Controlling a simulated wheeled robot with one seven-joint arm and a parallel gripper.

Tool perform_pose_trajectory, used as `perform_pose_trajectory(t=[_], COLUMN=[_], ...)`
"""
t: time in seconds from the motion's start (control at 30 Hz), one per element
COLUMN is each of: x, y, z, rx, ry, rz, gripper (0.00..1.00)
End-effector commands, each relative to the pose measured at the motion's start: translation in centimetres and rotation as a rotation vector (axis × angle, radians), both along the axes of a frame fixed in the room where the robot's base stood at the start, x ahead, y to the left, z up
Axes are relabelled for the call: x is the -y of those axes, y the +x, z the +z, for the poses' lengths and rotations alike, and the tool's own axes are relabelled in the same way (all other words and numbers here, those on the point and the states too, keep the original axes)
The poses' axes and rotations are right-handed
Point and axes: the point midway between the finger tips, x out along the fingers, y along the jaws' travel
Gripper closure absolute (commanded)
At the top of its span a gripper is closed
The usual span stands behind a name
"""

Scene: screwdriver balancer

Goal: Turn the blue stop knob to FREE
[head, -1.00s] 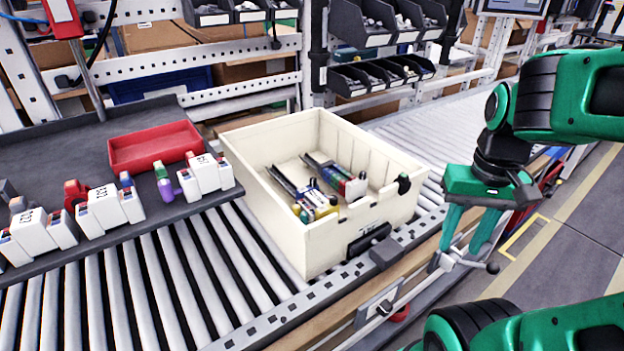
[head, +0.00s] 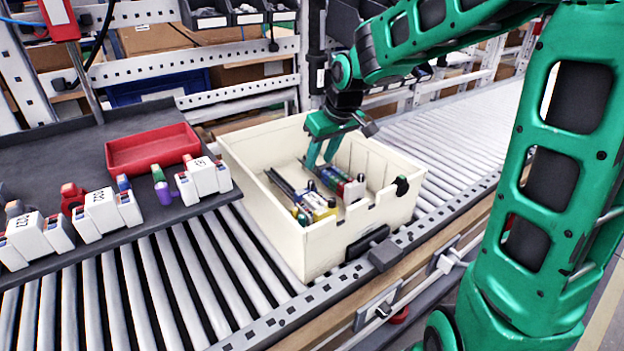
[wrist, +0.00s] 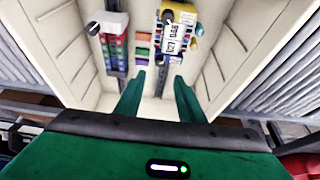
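I cannot make out a blue stop knob or a FREE mark for certain. A small blue cap (head: 123,182) stands among the white blocks on the grey shelf at the left. Inside the cream crate (head: 292,250) lie two dark rails with coloured parts, one of them bluish (head: 334,176). My gripper (head: 321,164) hangs over the crate, pointing down. Its fingers (wrist: 155,88) are apart with nothing seen between them. In the wrist view, a white labelled block (wrist: 178,38) and a stack of coloured parts (wrist: 115,52) show beyond the fingertips.
The crate stands on a roller conveyor (head: 150,290), its walls around my gripper. White numbered blocks (head: 104,210) and a red tray (head: 150,147) stand on the grey shelf. A red device (head: 58,18) is at the upper left. Dark bins hang behind. The rollers at right are clear.

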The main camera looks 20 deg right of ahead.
Motion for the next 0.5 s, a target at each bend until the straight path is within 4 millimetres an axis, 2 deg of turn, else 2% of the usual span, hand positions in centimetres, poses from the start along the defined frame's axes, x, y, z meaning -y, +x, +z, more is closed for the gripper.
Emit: perform_pose_trajectory(t=[0.3, 0.5], x=[-0.5, -0.7], y=[1.8, 2.8], z=[-5.1, -7.5], rx=[-0.006, -0.004], ry=[0.002, 0.001], rz=[0.0, -0.001], gripper=[0.65, 0.65])
